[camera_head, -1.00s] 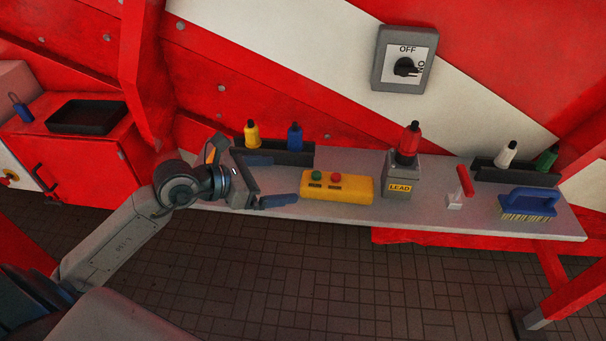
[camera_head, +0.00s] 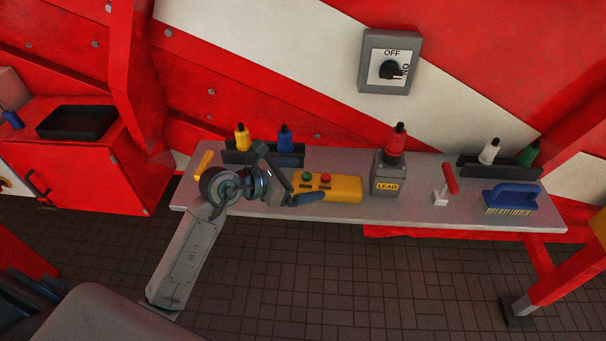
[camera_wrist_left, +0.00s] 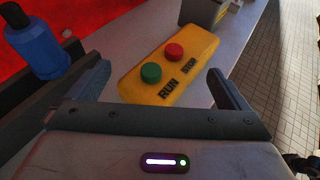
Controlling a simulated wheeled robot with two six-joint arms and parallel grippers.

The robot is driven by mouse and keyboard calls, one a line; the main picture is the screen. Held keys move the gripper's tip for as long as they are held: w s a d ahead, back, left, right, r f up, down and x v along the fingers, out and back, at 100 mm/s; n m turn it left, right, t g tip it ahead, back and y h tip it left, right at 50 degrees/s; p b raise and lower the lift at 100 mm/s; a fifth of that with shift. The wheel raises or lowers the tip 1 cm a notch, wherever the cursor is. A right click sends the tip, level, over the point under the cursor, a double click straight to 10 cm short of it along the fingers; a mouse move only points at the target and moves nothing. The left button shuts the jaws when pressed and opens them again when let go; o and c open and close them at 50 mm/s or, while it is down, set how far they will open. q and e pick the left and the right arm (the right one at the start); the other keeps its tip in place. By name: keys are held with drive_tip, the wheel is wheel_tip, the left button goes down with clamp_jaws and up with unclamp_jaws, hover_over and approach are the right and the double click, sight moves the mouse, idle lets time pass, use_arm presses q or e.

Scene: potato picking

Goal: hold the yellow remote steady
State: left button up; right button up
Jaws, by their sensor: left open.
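The yellow remote (camera_head: 343,187) lies on the grey bench, with a green and a red button on top. In the left wrist view the remote (camera_wrist_left: 178,72) shows the words RUN and STOP. My left gripper (camera_head: 305,181) is open at the remote's left end. In the wrist view its two fingers (camera_wrist_left: 160,88) stand apart on either side of the green-button end. I cannot tell whether they touch it. My right gripper is not in view.
A rack (camera_head: 232,157) with yellow and blue bottles stands behind my left gripper. A grey LEAD box (camera_head: 388,186) with a red bottle stands right of the remote. A red-handled tool (camera_head: 450,178) and a blue brush (camera_head: 511,196) lie further right.

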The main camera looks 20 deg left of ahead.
use_arm(q)
drive_tip(key=shift+w+d+f, duration=0.15)
drive_tip(key=shift+w+d, duration=0.1)
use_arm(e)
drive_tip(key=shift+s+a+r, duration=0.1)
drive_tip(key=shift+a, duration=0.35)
use_arm(q)
drive_tip(key=shift+s, duration=0.1)
drive_tip(key=c, duration=1.7)
drive_tip(key=shift+f, duration=0.1)
clamp_jaws()
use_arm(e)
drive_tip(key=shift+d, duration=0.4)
use_arm(q)
drive_tip(key=shift+f, duration=0.15)
